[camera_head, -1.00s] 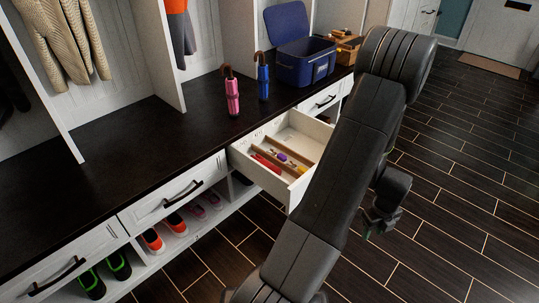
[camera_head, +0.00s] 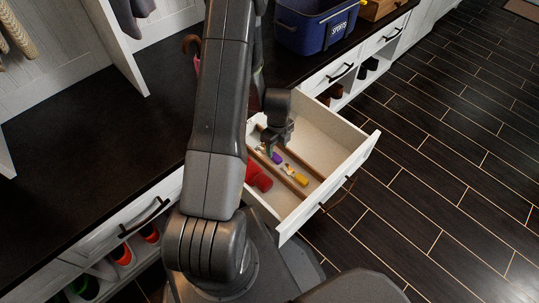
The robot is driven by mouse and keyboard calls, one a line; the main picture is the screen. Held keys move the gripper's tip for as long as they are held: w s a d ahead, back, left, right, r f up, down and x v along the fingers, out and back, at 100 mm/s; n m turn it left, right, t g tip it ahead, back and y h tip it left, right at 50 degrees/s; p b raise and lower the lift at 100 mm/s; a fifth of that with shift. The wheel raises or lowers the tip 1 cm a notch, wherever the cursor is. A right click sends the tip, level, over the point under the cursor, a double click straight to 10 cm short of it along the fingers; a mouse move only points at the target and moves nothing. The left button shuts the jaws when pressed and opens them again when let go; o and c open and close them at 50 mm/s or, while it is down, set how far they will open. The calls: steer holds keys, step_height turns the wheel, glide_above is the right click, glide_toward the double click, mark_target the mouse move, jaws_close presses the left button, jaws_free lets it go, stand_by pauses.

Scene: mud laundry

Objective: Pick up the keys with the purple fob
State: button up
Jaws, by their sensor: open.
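The keys with the purple fob (camera_head: 277,158) lie in the open white drawer (camera_head: 345,168), in the middle strip between two brown wooden dividers. A yellow item (camera_head: 301,179), perhaps another key fob, lies just to their right in the same strip. My gripper (camera_head: 271,150) points down over the drawer, at or just above the purple fob. Its jaws are open and nothing shows between them. The gripper partly hides the far end of the strip, and I cannot tell whether it touches the keys.
A red item (camera_head: 259,175) lies in the drawer's left section; the right section looks empty. A blue bin (camera_head: 310,28) stands on the dark bench top (camera_head: 95,130) behind. My arm hides most of an umbrella (camera_head: 191,45). The floor right of the drawer is clear.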

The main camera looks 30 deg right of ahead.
mark_target(277, 157)
steer(key=shift+w+d+f, duration=0.1)
steer(key=shift+w+f, duration=0.1)
steer(key=shift+f, duration=0.3)
steer(key=shift+w+f, duration=0.2)
steer(key=shift+f, duration=0.3)
steer(key=shift+d+f+b, duration=0.1)
steer(key=shift+f+b, duration=1)
steer(key=shift+f, duration=1.55)
steer(key=c, duration=1.1)
